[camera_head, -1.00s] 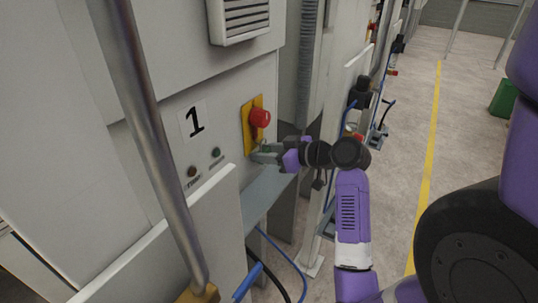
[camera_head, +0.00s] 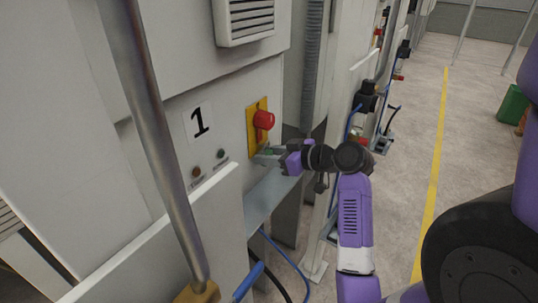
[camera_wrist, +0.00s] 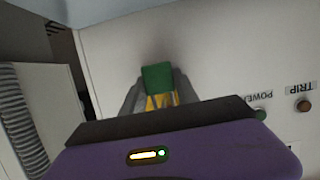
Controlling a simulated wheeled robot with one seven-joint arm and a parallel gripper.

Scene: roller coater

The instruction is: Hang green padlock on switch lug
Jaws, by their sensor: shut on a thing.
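The green padlock (camera_wrist: 157,77) shows in the wrist view between the grey fingers of my gripper (camera_wrist: 160,94). In the head view my gripper (camera_head: 270,154) is shut on the padlock, of which only a small green patch shows. The red rotary switch (camera_head: 264,119) sits on a yellow plate (camera_head: 251,127) on the cabinet front. My gripper is just below this plate, close to the panel. I cannot make out the lug. The padlock's shackle is not clearly visible, and I cannot tell whether it touches the switch.
A grey ledge (camera_head: 270,198) lies below my gripper. A metal pole (camera_head: 155,140) stands in the left foreground. POWER and TRIP lamps (camera_wrist: 304,105) are on the panel. A corrugated hose (camera_head: 312,70) runs at the right of the cabinet. Floor is open farther right.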

